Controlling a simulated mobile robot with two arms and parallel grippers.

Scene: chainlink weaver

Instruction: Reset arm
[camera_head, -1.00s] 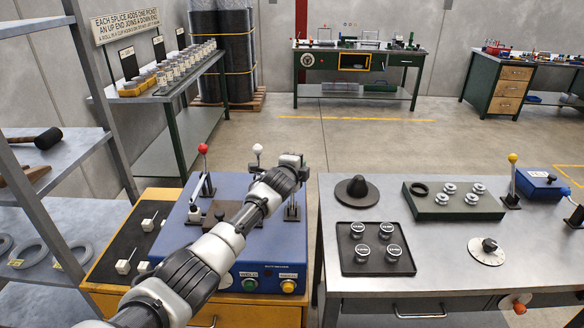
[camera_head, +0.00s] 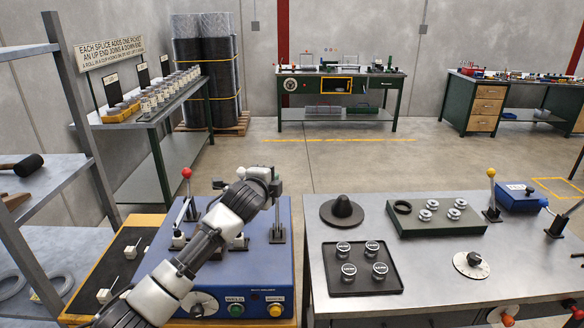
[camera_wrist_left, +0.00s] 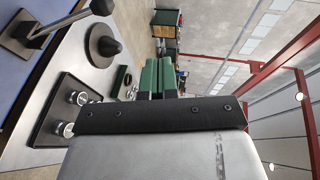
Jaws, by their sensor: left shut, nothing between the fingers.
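My left arm comes in from the lower left in the head view and reaches over a blue machine box (camera_head: 262,262). The arm's end hides part of the box's top, and I cannot make out the fingertips there. In the left wrist view my left gripper (camera_wrist_left: 158,76) shows two green fingers side by side, shut, with nothing between them. The gripper appears raised above the bench, clear of things. My right gripper is in neither view.
The box carries a red-knobbed lever (camera_head: 187,174). To the right, a steel bench (camera_head: 440,262) holds a dark cone (camera_head: 342,210), a black tray (camera_head: 330,281) of capped discs, a green block (camera_head: 420,225) and a yellow-knobbed lever (camera_head: 491,173). A shelf rack (camera_head: 62,110) stands left. Open floor lies beyond.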

